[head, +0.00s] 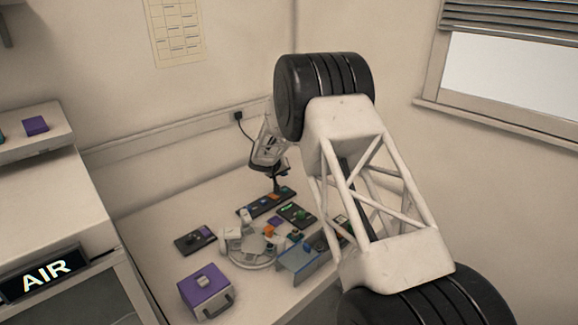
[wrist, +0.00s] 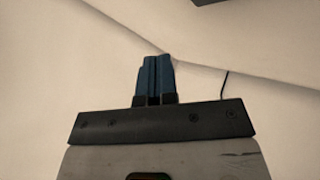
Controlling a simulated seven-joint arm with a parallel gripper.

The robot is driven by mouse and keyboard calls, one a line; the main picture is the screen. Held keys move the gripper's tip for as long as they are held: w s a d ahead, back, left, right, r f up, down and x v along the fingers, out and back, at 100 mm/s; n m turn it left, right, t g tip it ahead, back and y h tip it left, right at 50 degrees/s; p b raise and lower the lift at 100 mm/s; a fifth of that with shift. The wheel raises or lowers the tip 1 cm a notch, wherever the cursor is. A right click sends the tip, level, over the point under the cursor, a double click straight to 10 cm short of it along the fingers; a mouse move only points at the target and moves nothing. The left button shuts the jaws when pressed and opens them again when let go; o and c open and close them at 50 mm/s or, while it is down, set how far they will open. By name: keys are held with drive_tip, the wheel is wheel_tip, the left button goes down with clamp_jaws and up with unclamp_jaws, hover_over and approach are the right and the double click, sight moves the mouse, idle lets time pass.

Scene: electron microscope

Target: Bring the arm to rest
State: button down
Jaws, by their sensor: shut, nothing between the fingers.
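My gripper (wrist: 157,62) shows in the wrist view with its blue fingers together and nothing between them. In the head view my arm rises from the lower right to a black-banded joint and bends over the back of the bench.
The bench (head: 160,225) holds a round pale stage (head: 250,250), a purple box with a handle (head: 205,290), a blue-grey holder (head: 300,262) and several dark trays. A black cable (wrist: 224,86) hangs by the wall. An AIR sign (head: 45,274) is at left.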

drive_tip(key=s+d+r+m+g, duration=0.1)
drive_tip(key=s+d+r, duration=0.6)
drive_tip(key=s+r, duration=0.25)
drive_tip(key=s+d+r+g, duration=0.1)
drive_tip(key=s+d+r, duration=0.6)
drive_tip(key=s, duration=0.4)
drive_tip(key=s+d+r+m+g, duration=0.1)
drive_tip(key=s+d+r, duration=0.5)
drive_tip(key=s+r, duration=0.35)
drive_tip(key=s+d+g+y, duration=0.1)
drive_tip(key=s+d+y, duration=0.1)
drive_tip(key=s, duration=1.9)
drive_tip(key=s+d+g+y, duration=0.1)
drive_tip(key=s+d+y, duration=0.1)
drive_tip(key=s, duration=1.9)
drive_tip(key=shift+s+d+y, duration=0.3)
drive_tip(key=shift+d+y, duration=0.05)
drive_tip(key=shift+y, duration=0.15)
